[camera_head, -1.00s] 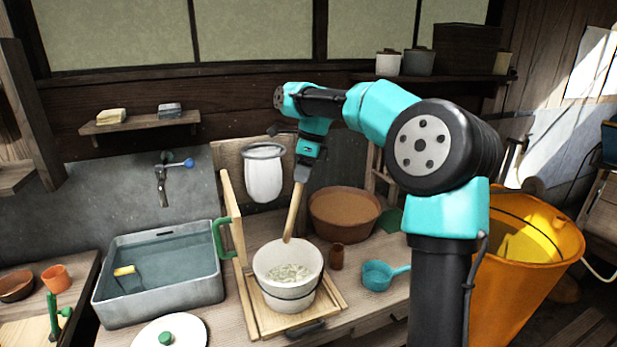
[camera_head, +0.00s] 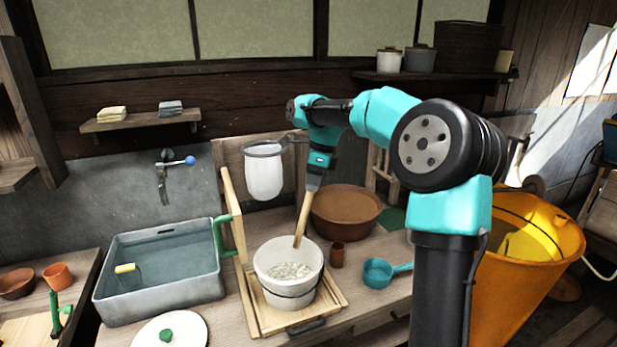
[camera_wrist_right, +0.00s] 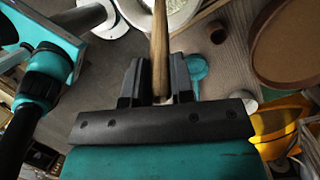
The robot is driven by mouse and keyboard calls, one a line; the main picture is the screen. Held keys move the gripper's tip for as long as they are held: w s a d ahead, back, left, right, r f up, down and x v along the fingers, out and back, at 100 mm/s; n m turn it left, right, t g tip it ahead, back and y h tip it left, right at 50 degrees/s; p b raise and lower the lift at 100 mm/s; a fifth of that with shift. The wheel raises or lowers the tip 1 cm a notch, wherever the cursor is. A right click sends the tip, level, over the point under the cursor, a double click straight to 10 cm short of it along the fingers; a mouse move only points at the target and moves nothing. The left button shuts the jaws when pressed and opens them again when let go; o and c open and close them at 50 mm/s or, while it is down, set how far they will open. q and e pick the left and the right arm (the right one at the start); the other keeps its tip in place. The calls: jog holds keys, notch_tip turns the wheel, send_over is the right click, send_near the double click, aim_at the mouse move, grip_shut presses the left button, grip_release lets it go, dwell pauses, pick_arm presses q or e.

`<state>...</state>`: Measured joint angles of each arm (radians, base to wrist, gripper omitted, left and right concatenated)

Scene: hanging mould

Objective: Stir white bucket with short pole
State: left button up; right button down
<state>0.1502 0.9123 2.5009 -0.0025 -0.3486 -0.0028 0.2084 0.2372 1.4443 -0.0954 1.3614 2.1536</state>
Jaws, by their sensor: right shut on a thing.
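The white bucket (camera_head: 288,272) stands upright on a wooden frame (camera_head: 330,302) on the bench, with pale bits in its contents. My right gripper (camera_head: 312,184) is above and to the right of the bucket, shut on the short wooden pole (camera_head: 302,218). The pole slants down to the bucket's back right rim; whether its tip is in the contents is hard to tell. In the right wrist view the pole (camera_wrist_right: 160,50) runs between the fingers of my right gripper (camera_wrist_right: 158,80) toward the white bucket (camera_wrist_right: 172,14) at the top. My left gripper is not in view in the head view.
A grey water basin (camera_head: 165,290) stands left of the bucket. A brown bowl (camera_head: 345,212), a small brown cup (camera_head: 337,254) and a blue ladle (camera_head: 380,273) are to the right. A white cloth bag (camera_head: 264,176) hangs behind. An orange bucket (camera_head: 520,280) stands at far right.

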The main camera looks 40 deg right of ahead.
jog(key=shift+s+d+f, duration=0.15)
jog(key=shift+d+f, duration=0.3)
jog(key=shift+f, duration=0.15)
jog(key=shift+x, duration=7.35)
jog(key=shift+a, duration=0.1)
